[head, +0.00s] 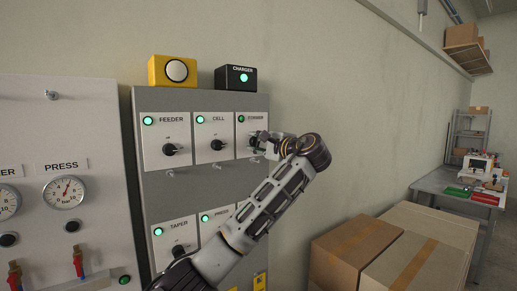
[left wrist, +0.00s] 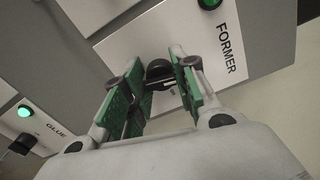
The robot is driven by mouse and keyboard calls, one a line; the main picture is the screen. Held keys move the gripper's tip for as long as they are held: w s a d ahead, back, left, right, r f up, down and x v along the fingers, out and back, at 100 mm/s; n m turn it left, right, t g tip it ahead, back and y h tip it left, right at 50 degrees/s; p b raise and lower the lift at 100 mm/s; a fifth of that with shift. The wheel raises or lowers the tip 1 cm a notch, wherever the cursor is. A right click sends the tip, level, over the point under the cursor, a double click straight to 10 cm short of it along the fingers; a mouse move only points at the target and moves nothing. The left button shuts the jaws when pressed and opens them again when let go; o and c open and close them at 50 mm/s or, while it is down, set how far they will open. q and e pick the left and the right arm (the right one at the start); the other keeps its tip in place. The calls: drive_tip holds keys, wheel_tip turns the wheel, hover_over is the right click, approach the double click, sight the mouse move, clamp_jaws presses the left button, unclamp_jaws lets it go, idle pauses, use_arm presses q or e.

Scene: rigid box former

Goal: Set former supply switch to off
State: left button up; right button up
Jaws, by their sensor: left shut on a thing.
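The former supply switch is a black rotary knob (left wrist: 160,72) on a white plate labelled FORMER (head: 242,134), top right of the grey switch cabinet. My right gripper is not in view.
Similar FEEDER (head: 170,149) and CELL (head: 217,144) knobs sit to the left, with TAPER (head: 180,250) and PRESS below. A yellow button box (head: 173,71) and a black CHARGER box (head: 235,78) top the cabinet. Cardboard boxes (head: 350,250) stand at the right.

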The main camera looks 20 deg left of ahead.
use_arm(q)
drive_tip(key=shift+f+n, duration=0.1)
drive_tip(key=shift+n, duration=0.5)
drive_tip(key=shift+n+b, duration=0.4)
drive_tip(key=shift+o, duration=0.2)
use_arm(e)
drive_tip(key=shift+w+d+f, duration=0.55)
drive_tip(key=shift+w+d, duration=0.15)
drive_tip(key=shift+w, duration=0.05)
use_arm(q)
drive_tip(key=shift+c, duration=0.2)
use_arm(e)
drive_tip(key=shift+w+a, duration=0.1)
